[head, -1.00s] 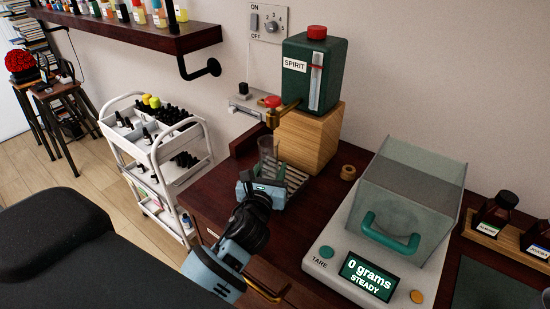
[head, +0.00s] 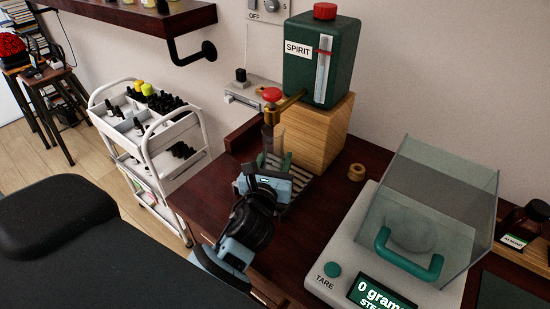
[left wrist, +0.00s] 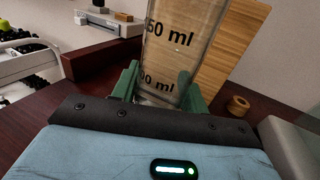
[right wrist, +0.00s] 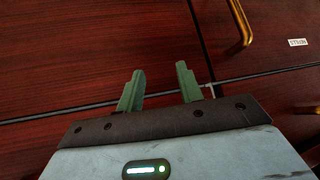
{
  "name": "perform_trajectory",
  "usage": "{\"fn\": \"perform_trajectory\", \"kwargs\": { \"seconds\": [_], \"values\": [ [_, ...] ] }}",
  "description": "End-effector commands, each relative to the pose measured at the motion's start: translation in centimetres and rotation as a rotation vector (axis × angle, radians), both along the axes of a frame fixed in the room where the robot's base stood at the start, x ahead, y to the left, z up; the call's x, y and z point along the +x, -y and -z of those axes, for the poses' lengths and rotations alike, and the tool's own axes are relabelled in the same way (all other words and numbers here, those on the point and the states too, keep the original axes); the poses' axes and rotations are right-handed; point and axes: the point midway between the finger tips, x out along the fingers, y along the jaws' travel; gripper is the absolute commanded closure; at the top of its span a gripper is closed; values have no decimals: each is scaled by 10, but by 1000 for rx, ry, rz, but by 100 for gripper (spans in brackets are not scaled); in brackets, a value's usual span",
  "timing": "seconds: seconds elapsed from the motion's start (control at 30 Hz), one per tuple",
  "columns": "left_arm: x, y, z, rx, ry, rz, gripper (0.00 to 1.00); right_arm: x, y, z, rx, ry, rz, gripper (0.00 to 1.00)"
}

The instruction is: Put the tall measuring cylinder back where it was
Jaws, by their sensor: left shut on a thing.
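The clear measuring cylinder (head: 274,138) stands about upright under the brass tap (head: 284,107) of the green SPIRIT dispenser (head: 318,62), over or on the slatted tray (head: 301,186). I cannot tell whether its base touches the tray. In the left wrist view its wall (left wrist: 185,38) shows ml marks; its base is hidden. My left gripper (head: 273,166) is shut on it, with a green finger on either side (left wrist: 160,82). My right gripper (right wrist: 160,68) is open and empty in front of dark red drawer fronts; it is not in the head view.
A scale (head: 340,262) with a clear hood stands at the right. A wooden block (head: 318,140) carries the dispenser, with a small wooden ring (head: 357,172) beside it. A white trolley (head: 150,150) stands at the left. Dark desk top (head: 200,190) is bare left of my gripper.

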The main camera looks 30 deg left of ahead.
Motion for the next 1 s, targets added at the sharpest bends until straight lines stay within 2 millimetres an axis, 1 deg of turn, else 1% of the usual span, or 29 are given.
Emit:
{"fn": "perform_trajectory", "kwargs": {
  "seconds": [0.07, 0.1, 0.23, 0.27, 0.5, 0.63, 0.77, 1.0],
  "values": [
    [0, 0, 3, 1, -1, 0, 92, 0, 1, 1, -2, -2, -2, 64],
    [0, 0, 4, 0, -2, 0, 53, 0, 1, 1, -2, -1, -2, 64],
    [0, 0, 3, 1, -1, 0, 36, 0, 2, 1, -4, 0, -4, 64],
    [0, 0, 3, 1, -1, 0, 34, 0, 2, 1, -6, 0, -6, 64],
    [0, 0, 3, 1, -1, 0, 34, 1, 4, 1, -11, 3, -12, 64],
    [-2, 0, -2, 1, 0, 0, 34, 2, 4, -1, -11, 7, -12, 64],
    [-19, 4, 1, 1, -4, 0, 34, 1, 4, 1, -11, 3, -12, 64],
    [-66, 17, 3, -1, -8, 1, 34, -4, 3, 7, -8, -11, -8, 64]
  ]
}}
